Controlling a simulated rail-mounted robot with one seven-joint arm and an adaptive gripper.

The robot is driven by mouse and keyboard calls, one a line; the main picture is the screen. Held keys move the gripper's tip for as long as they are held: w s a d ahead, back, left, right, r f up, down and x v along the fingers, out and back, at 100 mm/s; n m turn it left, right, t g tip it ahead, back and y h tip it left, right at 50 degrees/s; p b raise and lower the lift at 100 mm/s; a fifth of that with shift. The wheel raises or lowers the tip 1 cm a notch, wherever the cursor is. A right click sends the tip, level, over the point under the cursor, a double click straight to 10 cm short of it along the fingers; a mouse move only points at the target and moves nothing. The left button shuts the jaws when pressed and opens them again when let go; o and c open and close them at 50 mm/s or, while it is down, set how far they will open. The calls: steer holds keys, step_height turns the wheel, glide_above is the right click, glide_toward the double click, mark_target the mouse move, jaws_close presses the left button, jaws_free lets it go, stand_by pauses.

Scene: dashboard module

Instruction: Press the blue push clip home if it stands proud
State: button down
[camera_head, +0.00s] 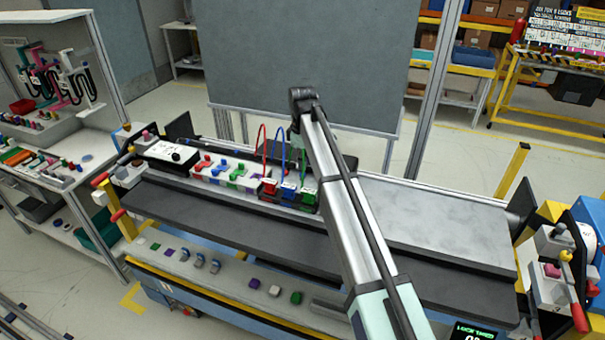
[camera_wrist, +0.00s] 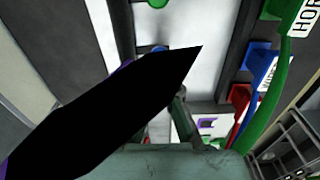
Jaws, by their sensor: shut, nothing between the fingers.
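A small blue piece, likely the blue push clip (camera_wrist: 148,50), shows on a pale surface in the wrist view, partly covered by a black finger shape. How far it stands up cannot be told. The white dashboard module (camera_head: 222,183) lies on the dark bench in the head view, with small red, blue, green and purple parts on it. My gripper (camera_wrist: 190,95) is shut and empty, close to the blue piece; contact cannot be told. In the head view my arm hides most of the gripper, behind the cable connectors.
Red (camera_head: 268,188), blue (camera_head: 289,190) and green (camera_head: 307,194) connectors with looping cables stand at the module's right end, close to my arm. Loose clips (camera_head: 215,266) lie along the front ledge. The grey bench top (camera_head: 440,225) at right is clear.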

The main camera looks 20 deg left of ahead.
mark_target(302, 174)
steer(key=shift+f+b, duration=0.45)
steer(key=shift+f, duration=1.05)
stand_by(0.8)
steer(key=shift+r, duration=0.1)
steer(key=shift+r+p, duration=1.85)
steer(key=shift+r, duration=1.6)
